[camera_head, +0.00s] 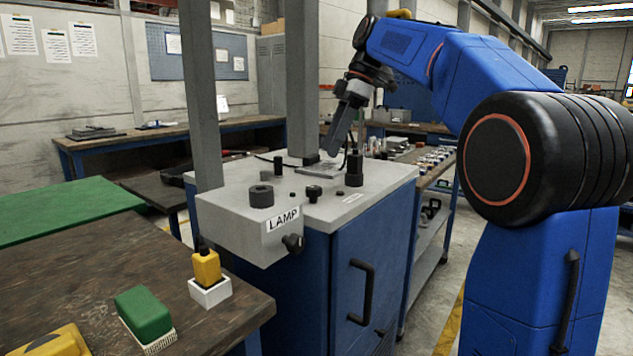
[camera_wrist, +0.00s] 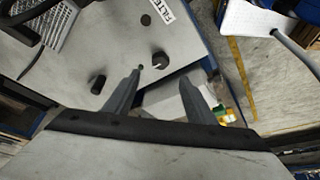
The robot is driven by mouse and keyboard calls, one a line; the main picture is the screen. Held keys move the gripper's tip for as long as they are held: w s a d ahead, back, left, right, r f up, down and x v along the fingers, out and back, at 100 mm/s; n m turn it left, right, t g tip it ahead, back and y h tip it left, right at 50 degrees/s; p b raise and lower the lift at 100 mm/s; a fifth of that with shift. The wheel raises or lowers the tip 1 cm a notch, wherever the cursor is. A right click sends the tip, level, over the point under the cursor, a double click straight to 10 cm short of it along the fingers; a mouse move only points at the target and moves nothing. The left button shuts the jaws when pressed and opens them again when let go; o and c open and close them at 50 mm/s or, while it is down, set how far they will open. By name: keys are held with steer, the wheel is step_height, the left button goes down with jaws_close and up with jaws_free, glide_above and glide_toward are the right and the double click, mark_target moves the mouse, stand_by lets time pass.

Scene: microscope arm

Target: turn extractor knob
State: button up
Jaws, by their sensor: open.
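My gripper (camera_head: 333,150) is open and tilted down above the white-topped cabinet (camera_head: 230,215) in the head view. In the wrist view its two fingers (camera_wrist: 161,76) are spread, with nothing between them. Several black knobs stand on the cabinet top: a wide one (camera_head: 261,196), a small one (camera_head: 314,193) and a tall one (camera_head: 354,170). A black knob (camera_head: 293,243) sticks out of the front by the LAMP label (camera_head: 283,219). In the wrist view, one knob (camera_wrist: 158,60) lies just past the fingertips and another (camera_wrist: 98,84) left of them. No readable label says which is the extractor knob.
A wooden table (camera_head: 90,270) at the left holds a green block (camera_head: 144,313) and a yellow item (camera_head: 206,266). A FILTER label (camera_wrist: 163,10) shows in the wrist view.

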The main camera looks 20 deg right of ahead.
mark_target(314, 187)
steer(key=x, duration=1)
steer(key=shift+a+f, duration=0.2)
steer(key=shift+f, duration=0.1)
steer(key=shift+c, duration=0.5)
steer(key=c, duration=0.9)
